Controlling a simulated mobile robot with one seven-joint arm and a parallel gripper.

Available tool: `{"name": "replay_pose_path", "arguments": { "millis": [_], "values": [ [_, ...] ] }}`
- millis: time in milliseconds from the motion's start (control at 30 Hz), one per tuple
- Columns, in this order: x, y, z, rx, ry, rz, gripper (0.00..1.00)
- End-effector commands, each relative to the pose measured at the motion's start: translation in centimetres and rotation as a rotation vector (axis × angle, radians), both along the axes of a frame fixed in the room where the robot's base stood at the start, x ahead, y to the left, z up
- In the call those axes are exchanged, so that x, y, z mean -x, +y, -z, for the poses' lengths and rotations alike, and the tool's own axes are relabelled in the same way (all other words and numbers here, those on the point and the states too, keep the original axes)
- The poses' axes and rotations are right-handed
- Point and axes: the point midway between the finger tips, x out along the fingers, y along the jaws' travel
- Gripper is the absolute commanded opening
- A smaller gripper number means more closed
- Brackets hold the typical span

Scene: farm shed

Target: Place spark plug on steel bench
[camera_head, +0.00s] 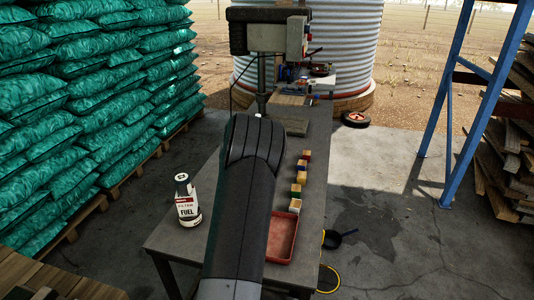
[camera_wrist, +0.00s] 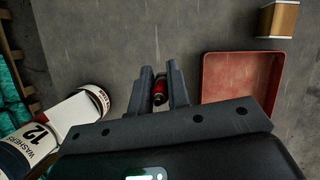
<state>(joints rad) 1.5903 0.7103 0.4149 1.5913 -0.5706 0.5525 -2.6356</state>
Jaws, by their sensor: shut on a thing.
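The steel bench (camera_head: 312,181) is a long grey table running away from me in the head view. Its bare grey top (camera_wrist: 120,40) fills most of the wrist view. My gripper (camera_wrist: 162,72) points down over this top, with its two fingers close together. They are shut on a small red and dark cylindrical piece, the spark plug (camera_wrist: 159,88), whose far end is partly hidden between the fingers. I cannot tell whether it touches the bench. In the head view my arm hides the gripper and the plug.
A red tray (camera_head: 282,238) lies right of my gripper, also in the wrist view (camera_wrist: 207,75). Several coloured blocks (camera_head: 296,190) line the bench's right side. A white bottle (camera_head: 187,200) stands at the left edge. A drill press (camera_head: 270,38) stands behind. Bare bench lies ahead of the fingers.

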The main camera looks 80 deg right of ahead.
Motion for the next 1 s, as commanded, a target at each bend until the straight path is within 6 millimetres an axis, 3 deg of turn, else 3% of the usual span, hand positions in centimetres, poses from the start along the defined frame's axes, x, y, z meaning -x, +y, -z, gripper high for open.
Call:
{"name": "replay_pose_path", "arguments": {
  "millis": [533, 767, 1000],
  "values": [
    [-10.4, -0.8, 6.6, 0.0, 0.001, -0.004, 0.0],
    [-11.6, -0.9, 7.6, 0.0, 0.0, 0.0, 0.0],
    [-11.6, -0.8, 10.8, -0.002, 0.0, -0.001, 0.0]
  ]
}}
